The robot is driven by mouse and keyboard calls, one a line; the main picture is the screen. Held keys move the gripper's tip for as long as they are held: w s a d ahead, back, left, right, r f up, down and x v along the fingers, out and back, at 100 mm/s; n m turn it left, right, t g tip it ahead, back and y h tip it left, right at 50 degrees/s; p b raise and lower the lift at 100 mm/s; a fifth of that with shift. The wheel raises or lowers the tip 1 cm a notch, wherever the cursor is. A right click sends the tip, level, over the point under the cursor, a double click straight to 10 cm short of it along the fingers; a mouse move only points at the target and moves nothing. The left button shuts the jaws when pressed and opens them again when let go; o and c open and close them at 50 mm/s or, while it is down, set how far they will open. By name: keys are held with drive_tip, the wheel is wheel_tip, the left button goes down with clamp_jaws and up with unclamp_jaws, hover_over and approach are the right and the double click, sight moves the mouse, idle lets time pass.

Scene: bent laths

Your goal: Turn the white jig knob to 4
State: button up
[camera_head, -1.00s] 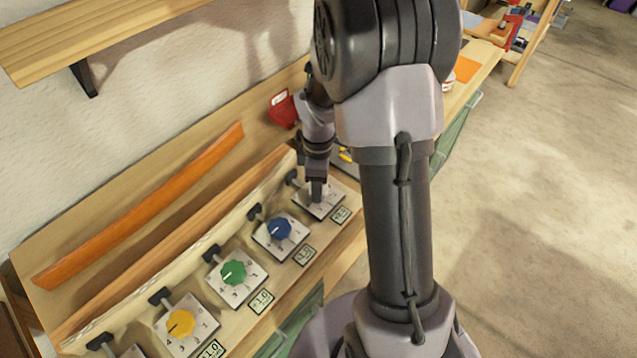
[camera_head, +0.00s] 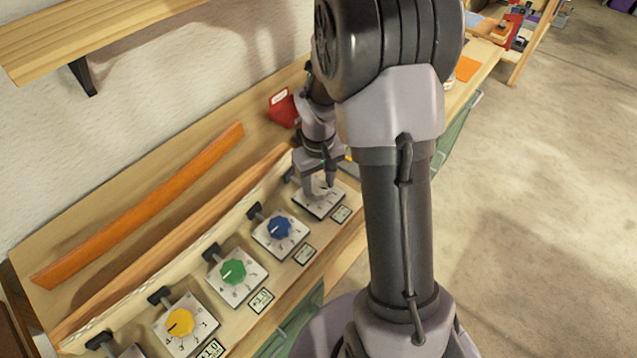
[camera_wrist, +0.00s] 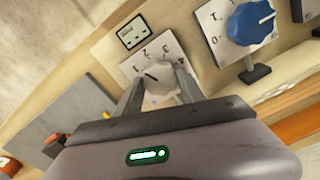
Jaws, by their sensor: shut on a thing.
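The white jig knob (camera_wrist: 160,76) sits on a pale dial plate (camera_wrist: 144,60) marked with numbers in the wrist view. My gripper (camera_wrist: 159,88) has one finger on each side of the knob and is shut on it. The knob's dark pointer line points up and left in that view, roughly towards the 1; I cannot read it exactly. In the head view my gripper (camera_head: 319,188) is over the farthest dial plate (camera_head: 325,208) of the row and hides most of the knob.
A blue knob (camera_head: 280,228), a green knob (camera_head: 233,271) and a yellow knob (camera_head: 181,322) stand on neighbouring plates. Small displays, such as one by the white knob's plate (camera_head: 341,214), sit in front. An orange lath (camera_head: 140,208) lies behind. A red item (camera_head: 283,108) is near the wall.

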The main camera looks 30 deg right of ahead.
sight(318, 187)
drive_tip(key=m+b, duration=0.1)
drive_tip(key=m, duration=0.4)
drive_tip(key=shift+m, duration=0.3)
drive_tip(key=m+b, duration=0.1)
drive_tip(key=m, duration=0.5)
drive_tip(key=m+b, duration=0.2)
drive_tip(key=m, duration=0.3)
drive_tip(key=shift+m, duration=0.4)
drive_tip(key=m+b, duration=0.2)
drive_tip(key=m, duration=0.3)
drive_tip(key=shift+m, duration=0.4)
drive_tip(key=o, duration=1.4)
drive_tip(key=shift+c, duration=0.2)
wheel_tip(318, 187, up, 18)
drive_tip(key=p, duration=0.7)
drive_tip(key=shift+f, duration=0.25)
